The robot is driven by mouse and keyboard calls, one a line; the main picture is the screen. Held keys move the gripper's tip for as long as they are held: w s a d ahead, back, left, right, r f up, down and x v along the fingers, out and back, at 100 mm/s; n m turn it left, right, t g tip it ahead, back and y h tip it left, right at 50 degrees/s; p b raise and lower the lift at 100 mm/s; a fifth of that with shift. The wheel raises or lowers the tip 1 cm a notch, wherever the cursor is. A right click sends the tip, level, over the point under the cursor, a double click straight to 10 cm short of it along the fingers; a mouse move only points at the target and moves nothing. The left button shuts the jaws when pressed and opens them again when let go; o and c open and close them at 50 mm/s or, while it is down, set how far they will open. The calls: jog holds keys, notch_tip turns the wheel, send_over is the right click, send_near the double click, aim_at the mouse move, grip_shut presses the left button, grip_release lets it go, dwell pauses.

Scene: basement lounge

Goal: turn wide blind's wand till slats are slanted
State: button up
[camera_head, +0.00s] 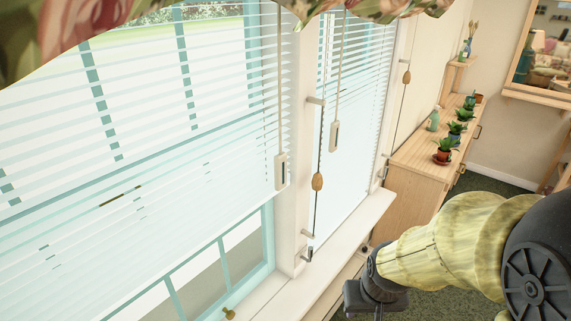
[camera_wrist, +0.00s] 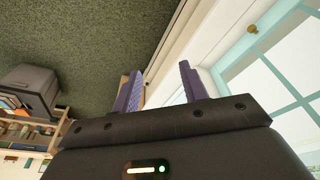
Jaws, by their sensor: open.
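The wide blind (camera_head: 130,110) covers the left window, with white slats. Thin gaps between its upper slats show the outdoors; the lower slats look denser. Its wand (camera_head: 281,172) hangs at the blind's right edge, a thin rod ending in a pale handle with a dark slot. My gripper (camera_head: 372,298) is low and to the right of the wand, apart from it, partly cut off by the picture's bottom edge. In the wrist view my gripper (camera_wrist: 161,72) has two purple fingers spread apart with nothing between them. The wand is not in the wrist view.
A narrower blind (camera_head: 345,80) with its own wand (camera_head: 335,136) hangs to the right. A cord with a wooden tassel (camera_head: 318,181) hangs between the windows. A sill (camera_head: 350,225) runs below. A wooden cabinet (camera_head: 425,165) with potted plants stands at the right.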

jog(key=shift+o, duration=0.9)
jog(key=shift+f, duration=0.1)
jog(key=w+a+f+n+g+y+p, duration=0.1)
jog(key=w+a+f+n+y+p, duration=0.1)
jog(key=w+f+n+p, duration=0.3)
jog(key=w+a+r+n+t+y+p, duration=0.1)
jog(key=w+a+r+n+y+p, duration=0.1)
jog(key=w+a+n+y+p, duration=0.25)
jog(key=w+d+r+t+y+p, duration=0.1)
jog(key=w+r+t+y, duration=0.2)
jog(key=r, duration=0.7)
jog(key=w+d+r+t+y+p, duration=0.1)
jog(key=w+d+r+t+y, duration=0.1)
jog(key=r, duration=0.9)
jog(key=w+n+t+y, duration=0.1)
jog(key=t+y, duration=0.1)
jog(key=t, duration=0.1)
jog(key=shift+w+y, duration=0.25)
jog(key=shift+y, duration=0.1)
